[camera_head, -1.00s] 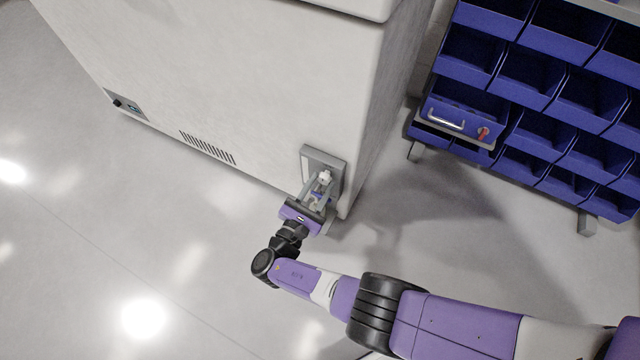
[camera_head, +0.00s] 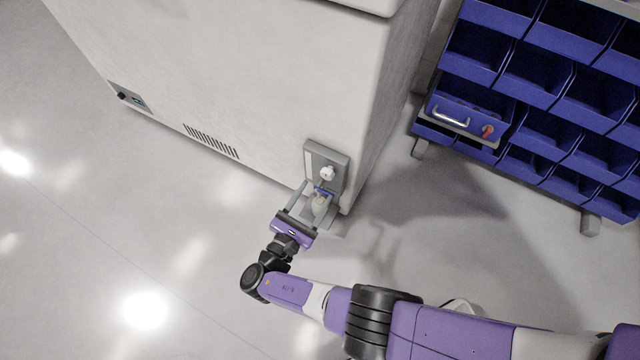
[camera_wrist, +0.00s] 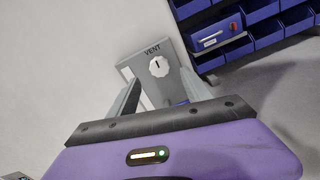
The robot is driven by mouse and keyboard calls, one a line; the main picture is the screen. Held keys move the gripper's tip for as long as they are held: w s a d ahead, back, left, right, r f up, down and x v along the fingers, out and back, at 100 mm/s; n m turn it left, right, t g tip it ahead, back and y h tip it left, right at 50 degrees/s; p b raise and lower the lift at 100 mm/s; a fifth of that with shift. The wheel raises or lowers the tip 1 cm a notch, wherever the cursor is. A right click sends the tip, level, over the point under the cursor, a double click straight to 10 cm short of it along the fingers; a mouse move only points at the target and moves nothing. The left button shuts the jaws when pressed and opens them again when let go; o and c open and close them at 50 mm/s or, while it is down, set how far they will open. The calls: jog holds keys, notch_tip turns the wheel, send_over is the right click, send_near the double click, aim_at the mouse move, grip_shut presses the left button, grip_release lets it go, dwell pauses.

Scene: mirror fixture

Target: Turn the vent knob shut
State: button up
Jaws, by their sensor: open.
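The vent knob (camera_head: 327,173) is a white round knob on a grey panel (camera_head: 340,160) low on the white cabinet's front, near its right corner. In the wrist view the knob (camera_wrist: 159,67) sits under the word VENT, with a dark pointer mark toward the top. My gripper (camera_head: 316,189) is open and empty, its fingers just below the knob in the head view and apart from it. In the wrist view my gripper (camera_wrist: 166,85) has its two fingers spread below the knob. A small blue part shows between the fingers, partly hidden.
The white cabinet (camera_head: 230,80) fills the upper left, with a slotted grille (camera_head: 211,141) and a small dark control (camera_head: 122,96). A rack of blue bins (camera_head: 540,80) stands at right, with a silver-handled drawer (camera_head: 450,117). The floor at left is clear.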

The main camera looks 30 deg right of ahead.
jog(key=shift+v, duration=1.25)
